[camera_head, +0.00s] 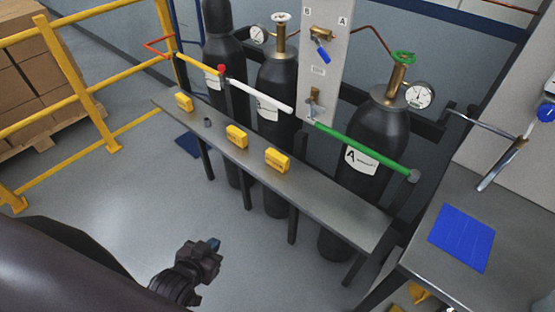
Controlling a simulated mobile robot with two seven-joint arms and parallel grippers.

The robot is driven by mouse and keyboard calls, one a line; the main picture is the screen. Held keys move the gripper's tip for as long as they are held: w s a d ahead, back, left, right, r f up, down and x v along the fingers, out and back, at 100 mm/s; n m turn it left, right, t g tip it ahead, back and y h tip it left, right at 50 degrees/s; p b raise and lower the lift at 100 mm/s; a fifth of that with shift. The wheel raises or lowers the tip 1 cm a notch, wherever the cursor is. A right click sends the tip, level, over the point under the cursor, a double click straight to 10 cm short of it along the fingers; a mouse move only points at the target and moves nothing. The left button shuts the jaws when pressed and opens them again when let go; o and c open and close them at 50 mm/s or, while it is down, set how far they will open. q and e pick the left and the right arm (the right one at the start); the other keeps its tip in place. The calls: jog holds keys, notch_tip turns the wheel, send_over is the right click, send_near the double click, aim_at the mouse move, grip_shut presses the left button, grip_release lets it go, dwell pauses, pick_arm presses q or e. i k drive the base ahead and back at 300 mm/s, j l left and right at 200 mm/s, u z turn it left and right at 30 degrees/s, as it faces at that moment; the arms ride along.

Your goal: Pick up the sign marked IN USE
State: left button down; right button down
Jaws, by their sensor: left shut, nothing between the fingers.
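I cannot read the words IN USE on anything in the camera_head view. Three small yellow blocks stand along the narrow grey bench: one at the left end (184,102), one in the middle (237,136) and one further right (277,160). Any lettering on them is too small to read, so I cannot tell which, if any, is the sign. My left gripper (212,246) is shut and empty, low in front of the bench and apart from the blocks. My right gripper is not in view.
A blue mat (462,238) lies on the right table. Yellow railing (75,85) stands left. Floor around my left gripper is clear.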

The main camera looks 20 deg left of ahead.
aim_at(276, 160)
jog(key=j+z, duration=0.15)
jog(key=j, duration=2.3)
jog(key=k, duration=0.1)
